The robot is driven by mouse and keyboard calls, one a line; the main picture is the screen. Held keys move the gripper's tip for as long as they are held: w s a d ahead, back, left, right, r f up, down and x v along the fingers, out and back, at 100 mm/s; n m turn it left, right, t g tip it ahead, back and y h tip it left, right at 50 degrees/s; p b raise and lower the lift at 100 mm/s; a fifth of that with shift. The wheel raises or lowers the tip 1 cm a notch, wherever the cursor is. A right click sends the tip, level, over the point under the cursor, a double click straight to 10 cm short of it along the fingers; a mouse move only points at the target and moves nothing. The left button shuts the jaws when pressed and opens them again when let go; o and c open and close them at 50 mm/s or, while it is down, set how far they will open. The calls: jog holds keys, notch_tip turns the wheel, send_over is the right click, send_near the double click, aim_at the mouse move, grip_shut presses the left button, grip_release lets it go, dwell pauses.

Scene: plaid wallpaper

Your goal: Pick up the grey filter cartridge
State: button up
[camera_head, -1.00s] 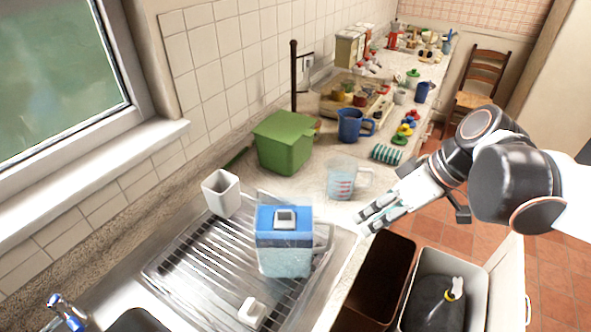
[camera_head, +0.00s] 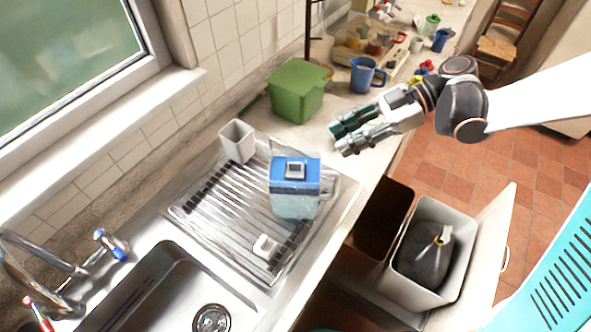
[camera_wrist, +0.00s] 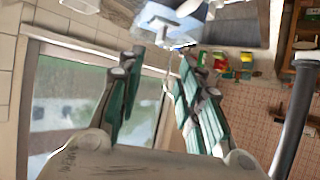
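A blue-lidded clear jug (camera_head: 296,204) stands on the ribbed draining rack. A small grey square piece (camera_head: 295,169) sits in the top of its lid. A small whitish block (camera_head: 265,247) lies on the rack in front of the jug. I cannot tell for certain which of these two is the filter cartridge. My gripper (camera_head: 345,134) is above the counter, beyond and to the right of the jug, clear of both pieces. In the wrist view my gripper (camera_wrist: 158,85) has its fingers spread with nothing between them, and a blue-and-white object (camera_wrist: 172,18) shows at the top edge.
The draining rack (camera_head: 205,217) lies beside the sink (camera_head: 150,290) and tap. A white square cup (camera_head: 237,142) and a green bin (camera_head: 297,95) stand behind the jug. A blue mug (camera_head: 366,76) is farther back. Open bins (camera_head: 425,212) stand below the counter at right.

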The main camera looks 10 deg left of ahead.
send_near(297, 163)
jog(key=x, duration=0.3)
jog(key=shift+b+x, duration=0.9)
jog(key=shift+x, duration=1.7)
jog(key=shift+d, duration=0.1)
grip_shut()
